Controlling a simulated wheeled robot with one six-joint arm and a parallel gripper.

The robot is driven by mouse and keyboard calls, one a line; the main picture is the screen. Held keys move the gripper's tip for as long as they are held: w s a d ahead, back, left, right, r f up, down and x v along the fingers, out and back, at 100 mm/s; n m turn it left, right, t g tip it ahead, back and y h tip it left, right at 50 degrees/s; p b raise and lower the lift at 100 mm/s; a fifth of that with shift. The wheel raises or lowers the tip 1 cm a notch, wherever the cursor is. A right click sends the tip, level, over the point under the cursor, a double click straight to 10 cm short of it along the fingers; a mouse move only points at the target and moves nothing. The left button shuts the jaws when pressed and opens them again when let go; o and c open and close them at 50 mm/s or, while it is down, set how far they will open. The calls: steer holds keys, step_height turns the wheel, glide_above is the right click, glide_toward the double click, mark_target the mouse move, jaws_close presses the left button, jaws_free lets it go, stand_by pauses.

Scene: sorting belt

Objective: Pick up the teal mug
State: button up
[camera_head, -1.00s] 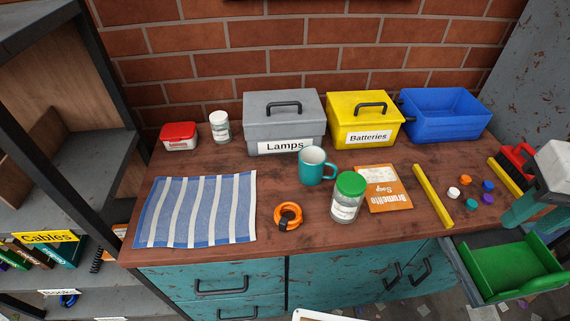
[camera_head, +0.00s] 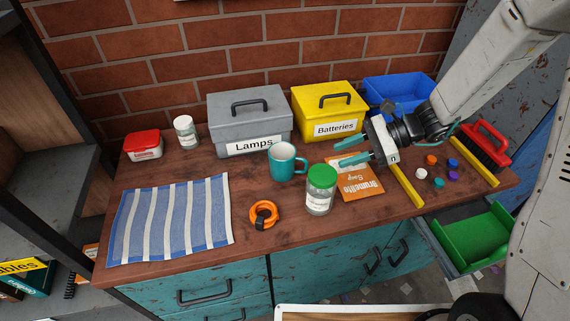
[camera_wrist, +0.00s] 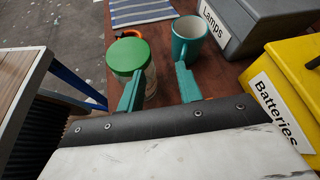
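The teal mug (camera_head: 283,163) stands upright on the brown worktop in front of the grey Lamps box, its handle to the right in the head view. In the wrist view the mug (camera_wrist: 188,42) is beyond my fingertips, nearer the right finger. My gripper (camera_head: 344,152) has teal fingers pointing left toward the mug, with a gap between them. It is open and empty, to the right of the mug and apart from it. It also shows in the wrist view (camera_wrist: 158,84), where the left finger overlaps the view of the green-lidded jar (camera_wrist: 127,57).
The green-lidded jar (camera_head: 320,190) stands close in front of the mug at right. The Lamps box (camera_head: 249,122) and yellow Batteries box (camera_head: 329,112) stand behind. An orange soup packet (camera_head: 361,187) lies below my gripper. An orange ring (camera_head: 263,215) and striped cloth (camera_head: 170,220) lie left.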

mark_target(289, 164)
steer(key=f+m, duration=0.1)
steer(key=w+f+m, duration=0.1)
steer(key=f, duration=0.1)
steer(key=w+f+m+t+y, duration=0.1)
steer(key=shift+w+f, duration=0.2)
steer(key=shift+f, duration=0.05)
steer(key=shift+w+a+f+t, duration=0.1)
steer(key=shift+w+f+t, duration=0.05)
steer(key=shift+f+t, duration=0.15)
steer(key=x, duration=0.7)
steer(key=shift+w+a+f, duration=0.15)
steer(key=shift+w+a, duration=0.1)
jaws_close()
